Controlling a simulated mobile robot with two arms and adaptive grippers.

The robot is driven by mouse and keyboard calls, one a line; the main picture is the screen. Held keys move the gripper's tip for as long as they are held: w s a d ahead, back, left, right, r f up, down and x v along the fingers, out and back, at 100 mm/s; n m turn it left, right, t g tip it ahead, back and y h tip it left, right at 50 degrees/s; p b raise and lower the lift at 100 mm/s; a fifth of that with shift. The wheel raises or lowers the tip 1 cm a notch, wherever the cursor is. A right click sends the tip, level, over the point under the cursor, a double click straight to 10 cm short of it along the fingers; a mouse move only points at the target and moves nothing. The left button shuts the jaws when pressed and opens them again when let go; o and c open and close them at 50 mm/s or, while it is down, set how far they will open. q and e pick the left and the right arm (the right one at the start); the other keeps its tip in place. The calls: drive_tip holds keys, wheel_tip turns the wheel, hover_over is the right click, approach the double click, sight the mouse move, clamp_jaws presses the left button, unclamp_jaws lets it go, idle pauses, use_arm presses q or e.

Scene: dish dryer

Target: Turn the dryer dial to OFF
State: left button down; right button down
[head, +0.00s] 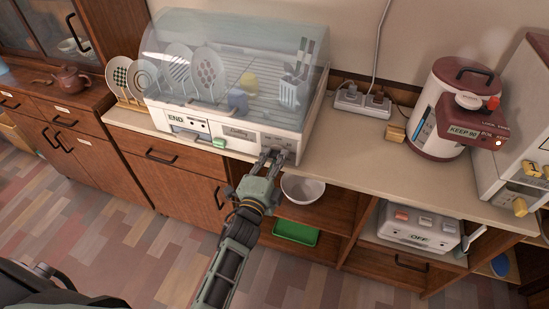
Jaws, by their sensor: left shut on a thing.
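The dish dryer (240,133) stands on the counter with a clear domed cover and a white front panel. A label on the left of the panel reads END. My left gripper (273,157) reaches up to the lower right of this panel and is shut on what appears to be the dial. The dial itself is hidden by the fingers, so its setting cannot be read. My right gripper is not in view.
Plates, cups and a cutlery holder sit under the cover. A white bowl (303,190) is on the shelf just right of my left gripper. A power strip (362,103) and a red-and-white water boiler (459,120) stand on the counter to the right. The counter between is mostly clear.

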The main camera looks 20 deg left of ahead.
use_arm(q)
drive_tip(key=n+p, duration=0.1)
drive_tip(key=n, duration=0.3)
drive_tip(key=shift+n, duration=0.3)
drive_tip(key=n+p, duration=0.1)
drive_tip(key=n, duration=0.2)
drive_tip(key=shift+a+n, duration=0.1)
drive_tip(key=shift+n, duration=0.3)
drive_tip(key=n+p, duration=0.1)
drive_tip(key=n, duration=0.3)
drive_tip(key=shift+n, duration=1.5)
drive_tip(key=c, duration=1.8)
unclamp_jaws()
drive_tip(key=shift+s, duration=0.1)
